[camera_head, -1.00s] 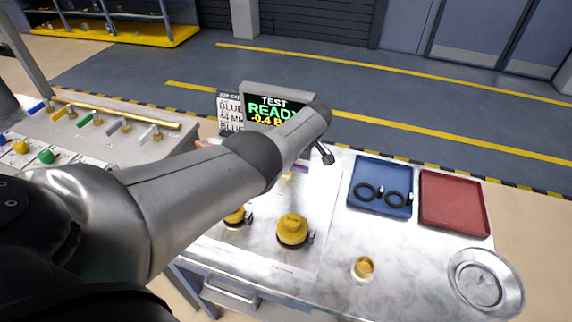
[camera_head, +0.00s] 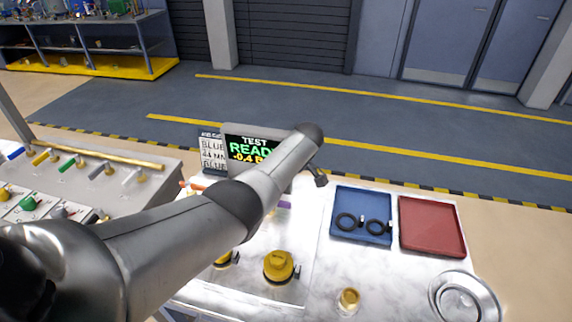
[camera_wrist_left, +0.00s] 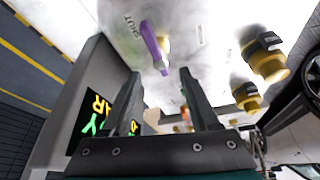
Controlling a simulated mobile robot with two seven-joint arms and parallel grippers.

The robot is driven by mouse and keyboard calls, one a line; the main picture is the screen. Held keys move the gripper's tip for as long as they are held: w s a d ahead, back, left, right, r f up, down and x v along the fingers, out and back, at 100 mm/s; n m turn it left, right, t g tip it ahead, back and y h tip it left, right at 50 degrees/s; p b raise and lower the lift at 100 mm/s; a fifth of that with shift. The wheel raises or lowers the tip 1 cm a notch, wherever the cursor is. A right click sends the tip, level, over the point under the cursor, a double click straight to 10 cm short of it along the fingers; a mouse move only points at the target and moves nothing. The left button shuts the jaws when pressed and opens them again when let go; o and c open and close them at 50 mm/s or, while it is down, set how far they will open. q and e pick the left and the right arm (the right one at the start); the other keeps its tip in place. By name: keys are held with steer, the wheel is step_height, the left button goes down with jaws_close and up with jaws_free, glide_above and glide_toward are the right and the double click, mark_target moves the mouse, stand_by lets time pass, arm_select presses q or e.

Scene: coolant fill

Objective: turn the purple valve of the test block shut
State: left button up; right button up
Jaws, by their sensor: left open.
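The purple valve handle (camera_wrist_left: 154,46) shows in the left wrist view as a long lever on a brass stem, on the pale top of the test block (camera_wrist_left: 215,45). A "SHUT" label lies beside it. My left gripper (camera_wrist_left: 160,76) is open and empty, its two fingers pointing toward the handle. The handle lies beyond the fingertips, not between them; I cannot tell the exact gap. In the head view only a small purple piece (camera_head: 285,203) shows beside my left forearm, which hides most of the block's back and the gripper fingers. My right gripper is not in view.
A test display (camera_head: 250,147) reading READY stands behind the block, close beside my gripper in the wrist view. Yellow knobs (camera_head: 278,267) sit in front. A blue tray (camera_head: 340,233) with black rings and a red tray (camera_head: 432,226) lie at right.

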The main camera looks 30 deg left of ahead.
arm_select(q)
steer(key=p+v, duration=0.1)
steer(key=v, duration=0.7)
steer(key=shift+s, duration=0.1)
